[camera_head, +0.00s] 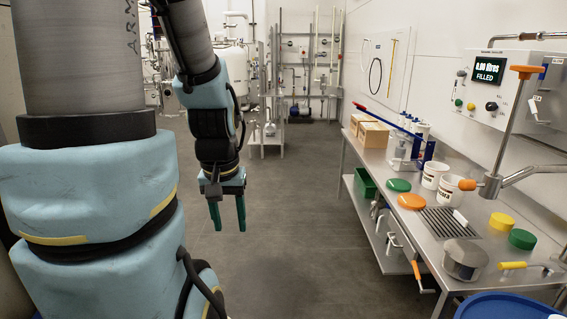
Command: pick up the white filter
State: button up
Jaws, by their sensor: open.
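My gripper (228,213) hangs over the open floor left of the steel bench, with its two green fingers pointing down and apart. It is open, with nothing between the fingers. A small white piece (460,217) lies tilted at the right edge of the dark drain grate (440,221) on the bench. It may be the white filter, but it is too small to be sure. The gripper is far to the left of it and apart from the bench.
The steel bench (378,160) runs along the right wall. It holds cardboard boxes (373,135), white tubs (449,187), green and orange lids (411,201), and a steel pot (464,258). An orange-handled tap arm (515,120) overhangs it. The floor (290,210) is clear.

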aim_at(402, 117)
jog(key=i+z, duration=0.1)
jog(key=i, duration=0.75)
jog(key=i+j, duration=0.15)
jog(key=i, duration=0.7)
jog(key=i+z, duration=0.25)
jog(key=i, duration=1.7)
jog(key=i+z, duration=0.1)
jog(key=i, duration=0.55)
jog(key=i+j+z, duration=0.1)
jog(key=i, duration=0.55)
jog(key=i+j+z, duration=0.15)
jog(key=i, duration=0.5)
jog(key=i+l+z, duration=0.15)
jog(key=i, duration=0.25)
jog(key=i+l+z, duration=0.15)
jog(key=i+l, duration=0.2)
jog(key=i+l+z, duration=0.15)
jog(key=i, duration=0.35)
